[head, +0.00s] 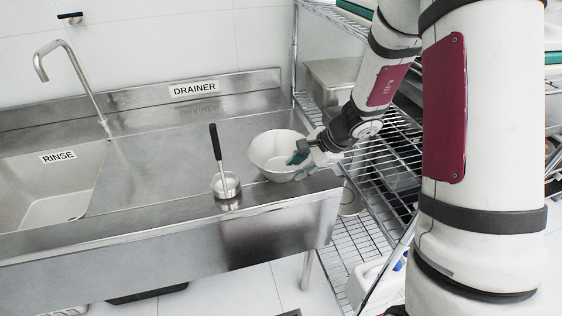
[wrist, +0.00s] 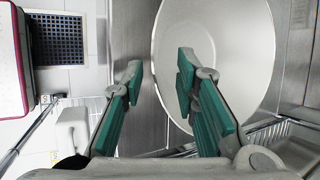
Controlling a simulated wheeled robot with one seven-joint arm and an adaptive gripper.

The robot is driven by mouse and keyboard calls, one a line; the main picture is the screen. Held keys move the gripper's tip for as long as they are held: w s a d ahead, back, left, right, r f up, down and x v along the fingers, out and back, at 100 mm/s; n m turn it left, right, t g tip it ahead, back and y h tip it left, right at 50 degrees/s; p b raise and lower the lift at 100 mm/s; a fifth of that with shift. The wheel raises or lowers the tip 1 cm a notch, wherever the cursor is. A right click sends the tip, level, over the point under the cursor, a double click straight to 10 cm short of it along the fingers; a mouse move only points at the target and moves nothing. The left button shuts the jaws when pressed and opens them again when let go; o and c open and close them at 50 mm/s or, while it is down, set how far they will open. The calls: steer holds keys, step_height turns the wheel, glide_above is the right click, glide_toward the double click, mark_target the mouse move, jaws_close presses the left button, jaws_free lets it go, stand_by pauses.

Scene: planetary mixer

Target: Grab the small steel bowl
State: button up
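A pale, round, wide-mouthed bowl (head: 262,152) stands upright near the front right corner of the steel drainer counter. In the wrist view the bowl (wrist: 225,40) fills the upper middle, seen into its inside. My gripper (head: 300,164) is at the bowl's right front rim. It is open, with its green-padded fingers (wrist: 158,72) apart. In the wrist view one finger overlaps the bowl's inside and the other lies outside the rim, so the rim edge shows between them. I cannot tell whether either finger touches the bowl.
A small steel cup-like vessel (head: 226,187) with a black upright handle stands left of the bowl. The sink (head: 50,190) and tap (head: 75,75) are further left. A wire rack (head: 385,165) holding a steel pan (head: 333,75) stands right of the counter. The counter's middle is clear.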

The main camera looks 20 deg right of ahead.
mark_target(281, 182)
steer(key=x, duration=0.5)
steer(key=shift+f, duration=0.1)
jaws_close()
